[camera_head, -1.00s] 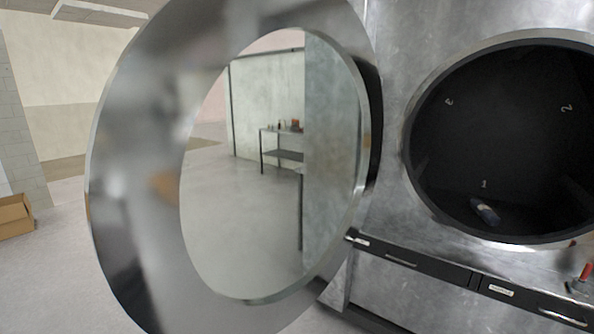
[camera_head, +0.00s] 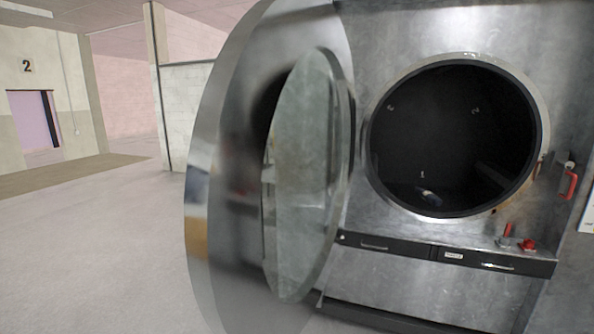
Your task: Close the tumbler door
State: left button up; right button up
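The tumbler door (camera_head: 225,200) is a large round steel ring with a glass pane (camera_head: 308,180). It stands open, swung out to the left of the machine and seen at a slant. The tumbler opening (camera_head: 455,135) is a dark round hole in the steel front, fully uncovered. A small object (camera_head: 428,195), pale and dark, lies at the bottom inside the drum. Neither of my grippers shows in the head view.
The steel machine front (camera_head: 350,20) fills the right side. Below the opening is a dark strip with drawer-like handles (camera_head: 375,246). Red-handled parts (camera_head: 507,230) and a red handle (camera_head: 570,185) sit at the right. Open floor (camera_head: 100,240) lies to the left.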

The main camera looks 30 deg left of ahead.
aim_at(246, 83)
jog(key=k+j, duration=0.1)
jog(key=j, duration=0.45)
jog(key=j+z, duration=0.1)
jog(key=j, duration=0.4)
jog(key=j+z, duration=0.1)
jog(key=j, duration=1.1)
